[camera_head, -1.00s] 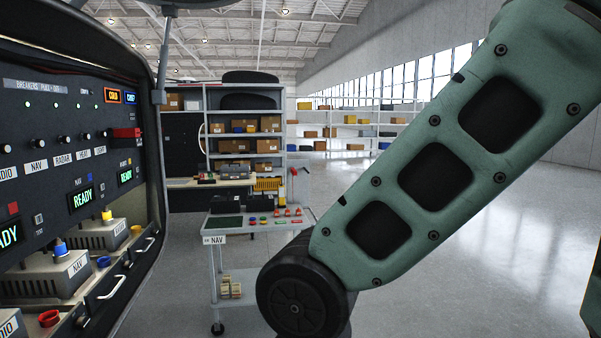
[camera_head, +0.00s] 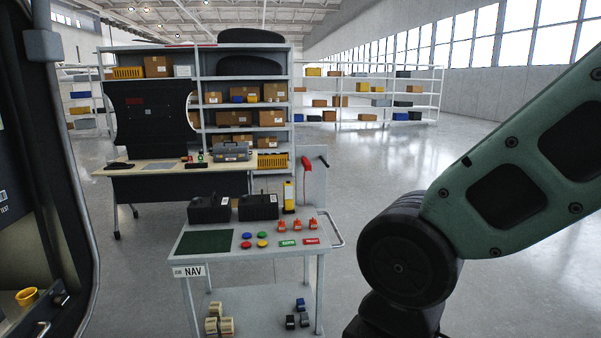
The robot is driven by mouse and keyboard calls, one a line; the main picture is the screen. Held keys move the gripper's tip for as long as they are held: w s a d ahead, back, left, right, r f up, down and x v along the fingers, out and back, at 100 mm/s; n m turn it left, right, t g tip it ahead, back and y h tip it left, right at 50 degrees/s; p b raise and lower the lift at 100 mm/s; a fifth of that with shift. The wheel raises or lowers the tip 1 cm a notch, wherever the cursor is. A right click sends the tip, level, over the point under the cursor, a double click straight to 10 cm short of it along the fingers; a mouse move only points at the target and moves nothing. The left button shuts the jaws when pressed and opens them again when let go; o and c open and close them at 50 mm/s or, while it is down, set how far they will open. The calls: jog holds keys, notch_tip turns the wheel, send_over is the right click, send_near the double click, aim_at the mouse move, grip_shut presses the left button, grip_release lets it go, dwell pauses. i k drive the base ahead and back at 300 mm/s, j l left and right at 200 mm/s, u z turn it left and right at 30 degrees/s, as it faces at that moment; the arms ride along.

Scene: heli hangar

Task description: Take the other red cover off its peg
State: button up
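A red, elongated thing (camera_head: 307,169), which looks like the red cover, hangs at the upper left of an upright grey panel (camera_head: 313,190) at the back right of a grey cart (camera_head: 204,265). A dark rod (camera_head: 321,160) sticks out at the panel's top right with nothing seen on it. The peg under the red cover is too small to make out. My arm crosses the right side of the view, right of the cart. My gripper is out of the picture, so its state is not shown.
The cart, labelled NAV, carries two black boxes (camera_head: 209,209), a yellow device (camera_head: 289,194), small coloured caps, orange-red pieces and tags. A workbench (camera_head: 165,166) and shelving stand behind. A dark door frame (camera_head: 70,180) edges the left. Floor to the right is clear.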

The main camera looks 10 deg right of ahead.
aim_at(306, 162)
jog(key=i+z, duration=0.2)
jog(key=i, duration=0.5)
jog(key=i+j+z, duration=0.55)
jog(key=i+j, duration=0.3)
jog(key=i+j+z, duration=0.55)
jog(key=i+j, duration=0.15)
jog(key=j, duration=0.45)
